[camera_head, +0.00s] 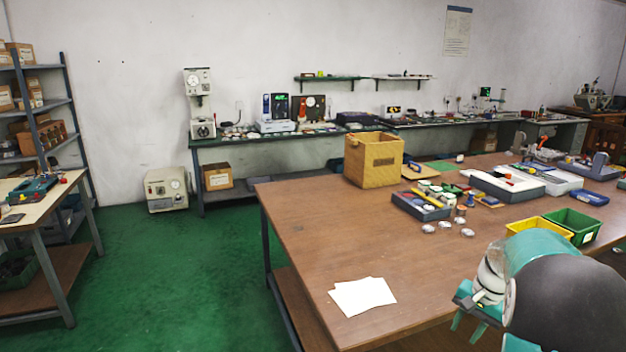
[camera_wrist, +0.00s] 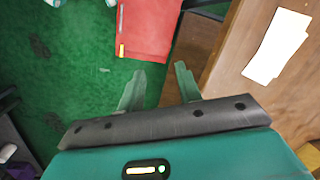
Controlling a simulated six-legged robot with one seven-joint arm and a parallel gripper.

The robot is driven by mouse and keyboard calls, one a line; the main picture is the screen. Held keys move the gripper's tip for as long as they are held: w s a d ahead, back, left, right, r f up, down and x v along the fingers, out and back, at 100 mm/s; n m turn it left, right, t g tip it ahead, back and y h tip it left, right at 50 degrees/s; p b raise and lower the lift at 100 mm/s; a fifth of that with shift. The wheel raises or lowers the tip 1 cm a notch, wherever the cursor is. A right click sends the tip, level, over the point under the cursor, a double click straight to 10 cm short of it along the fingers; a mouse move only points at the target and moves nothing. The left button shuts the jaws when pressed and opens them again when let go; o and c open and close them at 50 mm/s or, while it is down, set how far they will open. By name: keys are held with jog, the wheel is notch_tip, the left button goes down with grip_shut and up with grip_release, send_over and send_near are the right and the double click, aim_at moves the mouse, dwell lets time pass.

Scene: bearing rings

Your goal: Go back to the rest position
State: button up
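My gripper (camera_head: 466,322) shows at the lower right of the head view, teal with its fingers pointing down, by the near side of the brown wooden table (camera_head: 310,215). In the wrist view my gripper (camera_wrist: 160,70) has its two green fingers apart, with nothing between them. The green floor and the table edge lie beyond the fingers. Several small silver rings (camera_head: 444,225) lie on the table beside a grey tray (camera_head: 405,206) of small parts. My arm hides part of the table's right side.
White sheets (camera_head: 362,296) lie near the table's front edge; they also show in the wrist view (camera_wrist: 277,45). The floor (camera_head: 180,270) to the left is clear.

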jog(key=s+a+r+n+t, duration=0.15)
jog(key=s+a+r, duration=0.25)
jog(key=a+r, duration=0.4)
jog(key=s+a+r+n+t+h, duration=0.1)
jog(key=s+a+n, duration=0.3)
jog(key=s+a, duration=0.4)
jog(key=s+a+r+n+t, duration=0.2)
jog(key=s+a+r+n, duration=0.2)
jog(key=s+a, duration=0.4)
jog(key=s, duration=0.2)
jog(key=shift+s+a+r+h, duration=0.3)
jog(key=shift+r+h, duration=0.05)
jog(key=shift+h, duration=0.05)
